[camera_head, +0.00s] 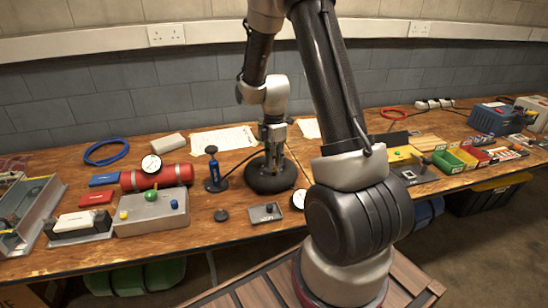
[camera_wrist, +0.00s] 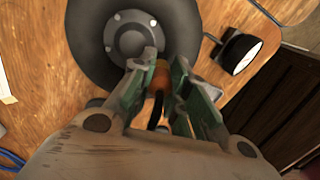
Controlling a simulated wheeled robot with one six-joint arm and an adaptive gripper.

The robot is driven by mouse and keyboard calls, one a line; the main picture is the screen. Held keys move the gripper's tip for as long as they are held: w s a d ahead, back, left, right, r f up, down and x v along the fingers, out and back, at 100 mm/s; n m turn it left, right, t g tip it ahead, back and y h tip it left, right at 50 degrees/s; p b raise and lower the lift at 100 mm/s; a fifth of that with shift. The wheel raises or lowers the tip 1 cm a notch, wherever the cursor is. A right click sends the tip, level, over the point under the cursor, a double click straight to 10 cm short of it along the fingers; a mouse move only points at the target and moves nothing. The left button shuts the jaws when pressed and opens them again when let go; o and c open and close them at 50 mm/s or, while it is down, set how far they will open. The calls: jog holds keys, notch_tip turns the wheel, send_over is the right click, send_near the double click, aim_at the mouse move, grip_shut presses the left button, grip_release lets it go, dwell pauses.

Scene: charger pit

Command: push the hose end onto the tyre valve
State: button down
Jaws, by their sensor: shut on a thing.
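The black tyre (camera_head: 268,184) lies flat on the wooden bench; in the wrist view its dark rubber and grey hub (camera_wrist: 132,40) fill the top. A blue pump (camera_head: 214,172) stands left of it, and its black hose (camera_head: 243,163) runs toward my gripper. My gripper (camera_head: 273,147) is above the tyre, pointing down. In the wrist view its green-padded fingers (camera_wrist: 163,80) are shut on the brass-coloured hose end (camera_wrist: 160,77), which shows between them near the hub's edge. I cannot make out the tyre valve, nor tell whether the hose end touches it.
A round gauge (camera_head: 298,199) stands close right of the tyre, and also shows in the wrist view (camera_wrist: 240,52). A small grey plate (camera_head: 265,213) and a dark puck (camera_head: 221,215) lie in front. A red cylinder (camera_head: 157,176) lies to the left.

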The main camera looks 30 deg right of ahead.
jog(key=shift+f, duration=0.65)
jog(key=c, duration=1.3)
grip_release()
notch_tip(320, 180, up, 12)
